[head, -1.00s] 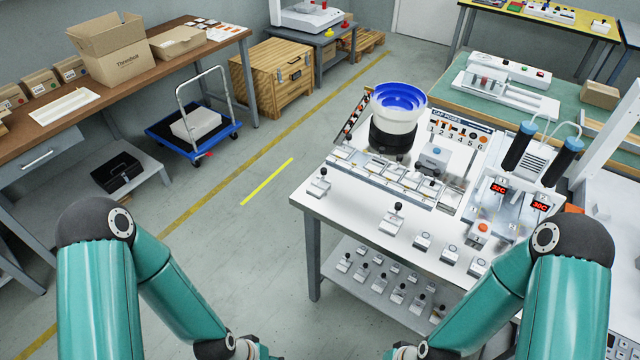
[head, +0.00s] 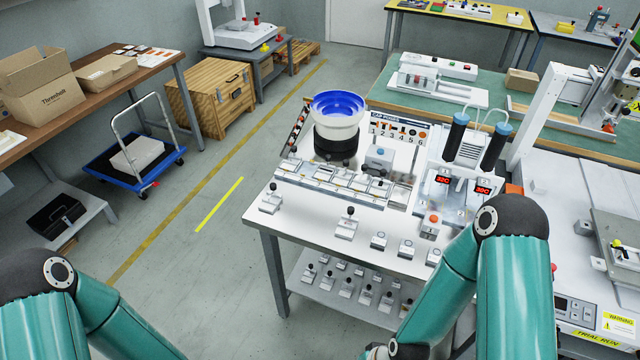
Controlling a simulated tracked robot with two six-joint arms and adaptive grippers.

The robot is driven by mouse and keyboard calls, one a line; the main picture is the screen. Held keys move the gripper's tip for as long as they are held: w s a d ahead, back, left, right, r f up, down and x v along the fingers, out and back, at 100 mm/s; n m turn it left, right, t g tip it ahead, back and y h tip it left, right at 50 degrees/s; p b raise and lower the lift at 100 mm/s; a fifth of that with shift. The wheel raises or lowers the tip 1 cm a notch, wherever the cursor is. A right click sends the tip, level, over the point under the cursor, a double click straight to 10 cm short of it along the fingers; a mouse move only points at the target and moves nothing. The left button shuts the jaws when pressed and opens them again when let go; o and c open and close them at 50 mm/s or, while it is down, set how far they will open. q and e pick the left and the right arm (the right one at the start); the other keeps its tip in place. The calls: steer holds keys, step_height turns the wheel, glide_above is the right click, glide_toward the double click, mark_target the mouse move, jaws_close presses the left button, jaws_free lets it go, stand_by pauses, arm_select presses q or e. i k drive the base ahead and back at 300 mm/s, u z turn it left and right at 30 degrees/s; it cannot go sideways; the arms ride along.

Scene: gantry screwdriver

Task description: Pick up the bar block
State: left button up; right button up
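I cannot tell for sure which thing is the bar block. A dark fixture with a yellow-green part (head: 627,250) lies at the right edge, partly cut off. My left arm comes in at the lower left and my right arm at the lower right. My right arm covers part of the machine table's left side.
A white workbench (head: 318,230) with a blue-and-white bowl feeder (head: 338,112) and several small black-knobbed fixtures stands in front. A white gantry frame (head: 535,115) rises at the right. A control panel (head: 575,312) sits at the lower right.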

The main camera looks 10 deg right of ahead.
mark_target(270, 203)
steer(key=z, duration=1)
steer(key=i, duration=0.15)
steer(key=u, duration=2.95)
steer(key=i, duration=1.2)
steer(key=z, duration=3.45)
